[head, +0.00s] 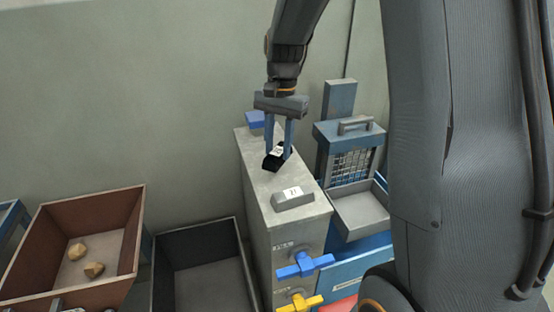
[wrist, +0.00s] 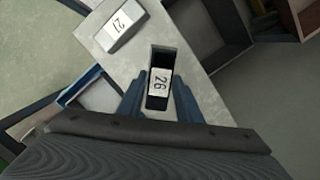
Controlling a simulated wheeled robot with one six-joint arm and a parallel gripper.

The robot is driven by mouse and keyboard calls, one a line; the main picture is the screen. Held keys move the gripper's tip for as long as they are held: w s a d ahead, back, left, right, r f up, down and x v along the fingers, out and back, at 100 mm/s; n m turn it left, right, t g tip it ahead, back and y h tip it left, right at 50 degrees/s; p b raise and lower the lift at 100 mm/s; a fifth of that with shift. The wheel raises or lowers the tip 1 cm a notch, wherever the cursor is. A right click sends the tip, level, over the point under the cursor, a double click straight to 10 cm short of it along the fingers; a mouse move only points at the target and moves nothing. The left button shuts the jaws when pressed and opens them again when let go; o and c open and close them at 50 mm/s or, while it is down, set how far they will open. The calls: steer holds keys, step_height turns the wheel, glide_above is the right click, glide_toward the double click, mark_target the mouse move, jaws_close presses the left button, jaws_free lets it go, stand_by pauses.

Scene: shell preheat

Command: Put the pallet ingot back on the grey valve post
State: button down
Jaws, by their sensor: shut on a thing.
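My gripper (head: 279,152) is shut on a dark ingot (head: 272,162) with a white label. In the wrist view the held ingot (wrist: 158,100) sits between the two blue fingers, and its label reads 26. It is over the grey top of the valve post (head: 256,172), towards the back; I cannot tell whether it touches the top. A light grey ingot (head: 293,198) lies on the front part of the same top. It also shows in the wrist view (wrist: 121,27), with a label that looks like 21. The post's front bears a blue valve handle (head: 304,265) and a yellow one (head: 299,303).
A blue block (head: 255,119) is at the post's far end. A blue machine with a mesh front (head: 352,165) and a grey tray (head: 361,213) stands right of the post. A dark bin (head: 197,230) and a brown bin (head: 131,243) with two tan lumps (head: 94,270) stand left.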

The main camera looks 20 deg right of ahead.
mark_target(280, 148)
steer(key=shift+f+p, duration=0.4)
steer(key=shift+f, duration=2)
steer(key=shift+f, duration=0.15)
steer(key=c, duration=1.3)
jaws_free()
steer(key=shift+o, duration=0.2)
steer(key=r, duration=0.4)
steer(key=r+b, duration=0.1)
steer(key=r, duration=0.3)
steer(key=w+d+r+b, duration=0.1)
steer(key=r, duration=0.3)
steer(key=shift+r, duration=0.1)
